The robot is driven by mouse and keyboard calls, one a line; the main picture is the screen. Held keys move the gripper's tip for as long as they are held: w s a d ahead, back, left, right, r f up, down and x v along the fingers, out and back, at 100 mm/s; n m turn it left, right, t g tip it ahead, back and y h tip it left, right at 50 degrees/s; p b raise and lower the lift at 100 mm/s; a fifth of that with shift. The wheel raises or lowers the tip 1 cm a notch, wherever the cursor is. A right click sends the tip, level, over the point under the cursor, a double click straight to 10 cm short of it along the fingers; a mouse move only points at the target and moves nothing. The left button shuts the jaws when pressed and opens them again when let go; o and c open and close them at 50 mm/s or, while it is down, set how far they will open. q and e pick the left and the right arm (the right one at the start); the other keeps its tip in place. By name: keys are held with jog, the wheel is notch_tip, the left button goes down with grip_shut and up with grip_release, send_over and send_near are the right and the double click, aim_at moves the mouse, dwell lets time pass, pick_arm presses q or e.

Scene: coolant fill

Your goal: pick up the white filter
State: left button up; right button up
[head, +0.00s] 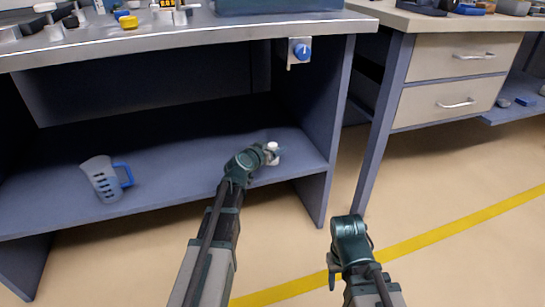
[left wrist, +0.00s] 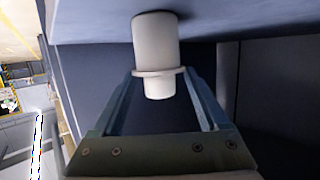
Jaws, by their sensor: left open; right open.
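The white filter (head: 273,147) stands on the lower shelf (head: 150,140) of the workbench, near its right end. It is a pale cylinder with a flange and a narrower end. In the left wrist view the filter (left wrist: 155,45) fills the upper middle, with its flange and narrow end at the fingertips. My left gripper (head: 268,155) is open at the filter; its two fingers (left wrist: 158,82) lie one on each side of it. I cannot tell whether they touch it. My right gripper (head: 334,272) is open, low over the floor, away from the filter.
A clear measuring jug (head: 103,180) with a blue handle stands at the shelf's left. The bench's right side panel (head: 318,130) is close to the filter. A blue knob (head: 302,51) sits under the benchtop. A drawer unit (head: 455,80) is at right; floor between is clear.

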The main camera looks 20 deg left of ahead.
pick_arm(q)
grip_shut()
dwell(0.3)
